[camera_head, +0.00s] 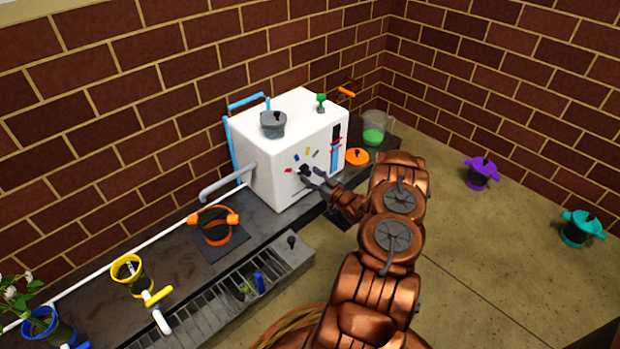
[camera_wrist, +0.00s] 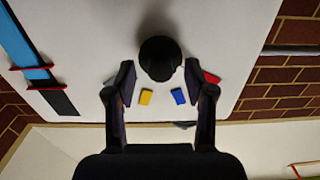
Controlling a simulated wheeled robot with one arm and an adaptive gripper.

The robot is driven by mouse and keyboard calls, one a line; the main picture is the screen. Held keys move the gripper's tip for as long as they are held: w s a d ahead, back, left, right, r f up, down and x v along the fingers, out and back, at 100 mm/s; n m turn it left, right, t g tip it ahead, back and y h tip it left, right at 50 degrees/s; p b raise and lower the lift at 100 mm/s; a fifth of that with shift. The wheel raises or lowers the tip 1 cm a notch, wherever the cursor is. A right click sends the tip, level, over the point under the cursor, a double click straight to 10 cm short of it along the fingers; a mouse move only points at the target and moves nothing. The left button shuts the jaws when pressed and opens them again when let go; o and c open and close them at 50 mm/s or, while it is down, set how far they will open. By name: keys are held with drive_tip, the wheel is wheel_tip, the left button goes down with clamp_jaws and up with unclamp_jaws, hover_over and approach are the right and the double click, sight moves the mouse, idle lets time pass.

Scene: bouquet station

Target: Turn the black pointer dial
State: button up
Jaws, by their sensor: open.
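The black pointer dial (camera_wrist: 159,57) is a round dark knob on the front of the white box (camera_head: 271,160). In the wrist view it lies between and slightly above the fingertips of my gripper (camera_wrist: 159,78), which is open with a finger on each side. I see gaps beside the dial, but cannot tell how deep the fingers reach. Yellow (camera_wrist: 147,97), blue (camera_wrist: 179,96) and red (camera_wrist: 211,78) marks surround the dial. In the head view my gripper (camera_head: 313,179) is at the box front and partly hides the dial. The direction of its pointer is unclear.
A grey pot (camera_head: 273,125) and a small green item (camera_head: 321,102) stand on the box. A blue-and-black strip with red sliders (camera_wrist: 33,60) is on the same face. An orange pot (camera_head: 216,227) stands left of the box, a green-filled jug (camera_head: 375,130) right.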

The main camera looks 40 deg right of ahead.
drive_tip(key=shift+w, duration=0.6)
clamp_jaws()
